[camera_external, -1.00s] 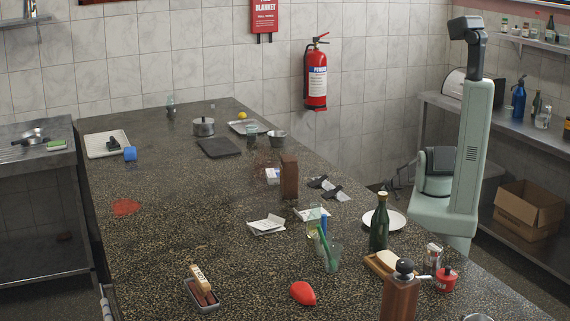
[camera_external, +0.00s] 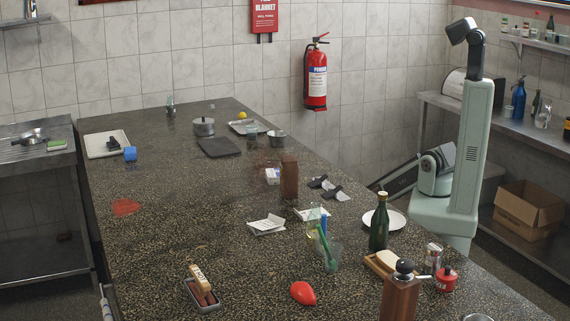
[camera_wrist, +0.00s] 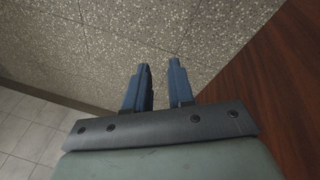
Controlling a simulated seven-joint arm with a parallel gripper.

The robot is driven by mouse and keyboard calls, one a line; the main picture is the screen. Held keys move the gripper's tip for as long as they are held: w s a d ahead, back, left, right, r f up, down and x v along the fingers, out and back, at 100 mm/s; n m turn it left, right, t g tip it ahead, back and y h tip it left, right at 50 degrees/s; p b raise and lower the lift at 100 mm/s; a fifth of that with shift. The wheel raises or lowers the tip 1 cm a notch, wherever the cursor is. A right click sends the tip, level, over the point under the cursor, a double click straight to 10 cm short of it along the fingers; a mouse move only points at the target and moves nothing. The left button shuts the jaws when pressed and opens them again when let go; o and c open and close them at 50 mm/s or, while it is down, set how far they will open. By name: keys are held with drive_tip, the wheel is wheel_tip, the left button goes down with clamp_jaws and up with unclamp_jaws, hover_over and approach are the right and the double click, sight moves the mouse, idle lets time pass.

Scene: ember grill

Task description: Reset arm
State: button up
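My gripper (camera_wrist: 158,66) shows in the wrist view with its two blue fingers apart and nothing between them. It points toward a speckled stone-like surface (camera_wrist: 170,30). In the external view my arm stands at the right, beyond the counter's far right edge. Its forearm slopes down to the left behind that edge, and the gripper itself is hidden there. No object is in contact with the fingers in the wrist view.
The speckled counter (camera_external: 190,240) holds a green bottle (camera_external: 379,225), a white plate (camera_external: 396,219), a wooden block (camera_external: 289,178) and a pepper mill (camera_external: 399,300). A steel shelf (camera_external: 520,130) and a cardboard box (camera_external: 529,210) stand right of my arm. A brown wood-like surface (camera_wrist: 285,90) borders the wrist view.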

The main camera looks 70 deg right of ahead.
drive_tip(key=s+a+r+n+g+y, duration=0.15)
drive_tip(key=s+a, duration=0.35)
drive_tip(key=a, duration=0.6)
drive_tip(key=s+a+g+y, duration=0.15)
drive_tip(key=s+a, duration=0.35)
drive_tip(key=a, duration=0.6)
drive_tip(key=s+a+r+n+g, duration=0.1)
drive_tip(key=s+a+r+g, duration=0.1)
drive_tip(key=s+a, duration=0.4)
drive_tip(key=s+a+r+n+g, duration=0.1)
drive_tip(key=s+a+r+g, duration=0.2)
drive_tip(key=s+a, duration=0.3)
drive_tip(key=s+r, duration=0.1)
drive_tip(key=s, duration=0.1)
drive_tip(key=shift+s+a+r, duration=0.25)
drive_tip(key=shift+s+a, duration=0.1)
drive_tip(key=shift+a, duration=0.05)
drive_tip(key=shift+c, duration=0.9)
